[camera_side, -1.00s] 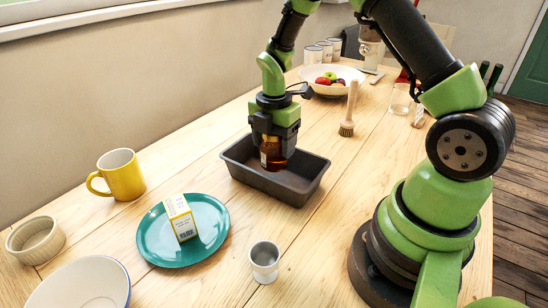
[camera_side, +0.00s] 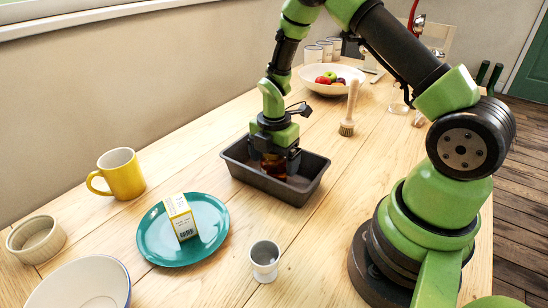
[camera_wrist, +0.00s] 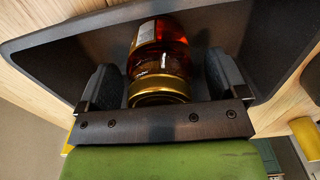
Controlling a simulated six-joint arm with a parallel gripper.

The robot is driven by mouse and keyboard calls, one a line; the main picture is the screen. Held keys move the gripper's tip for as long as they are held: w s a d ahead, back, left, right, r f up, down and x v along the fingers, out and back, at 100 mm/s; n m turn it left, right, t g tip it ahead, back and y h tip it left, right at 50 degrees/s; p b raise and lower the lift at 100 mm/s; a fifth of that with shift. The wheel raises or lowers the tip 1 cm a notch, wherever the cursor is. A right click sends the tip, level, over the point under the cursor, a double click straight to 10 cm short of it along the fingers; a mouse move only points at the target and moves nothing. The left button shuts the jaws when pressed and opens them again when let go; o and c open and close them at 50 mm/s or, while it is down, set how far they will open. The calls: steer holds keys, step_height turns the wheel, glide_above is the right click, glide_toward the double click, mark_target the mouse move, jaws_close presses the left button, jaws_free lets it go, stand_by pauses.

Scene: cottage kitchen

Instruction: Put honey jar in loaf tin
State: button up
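The honey jar (camera_side: 273,166), amber with a gold lid, is inside the dark grey loaf tin (camera_side: 310,182). In the wrist view the jar (camera_wrist: 160,62) sits between my fingers, its lid towards the palm. My gripper (camera_side: 275,160) is lowered into the tin over the jar. Its fingers (camera_wrist: 163,80) stand apart, with a visible gap at the jar's right side and a thin one at its left. The gripper looks open. The jar's base and its contact with the tin floor are hidden in the side view.
A teal plate (camera_side: 158,240) with a small yellow-white box (camera_side: 181,217), a yellow mug (camera_side: 122,174), a ramekin (camera_side: 35,240) and a small white cup (camera_side: 265,262) stand towards the front. A brush (camera_side: 348,115) and a fruit bowl (camera_side: 315,86) are behind the tin.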

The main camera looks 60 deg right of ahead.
steer(key=shift+r, duration=0.15)
step_height(320, 180, up, 12)
steer(key=shift+r, duration=0.1)
steer(key=s+a+r+m+t, duration=0.2)
steer(key=s+a+r+m, duration=0.1)
steer(key=r+m, duration=0.25)
steer(key=s+a+r+m+t, duration=0.2)
steer(key=s+a+r+m, duration=0.1)
steer(key=r+m, duration=0.25)
steer(key=s+a+r+m+t+y, duration=0.2)
steer(key=s+a+r+m+t, duration=0.1)
steer(key=s+m, duration=0.7)
steer(key=shift+s+a+r+m, duration=0.3)
steer(key=shift+s+a+m, duration=0.1)
steer(key=shift+m, duration=0.1)
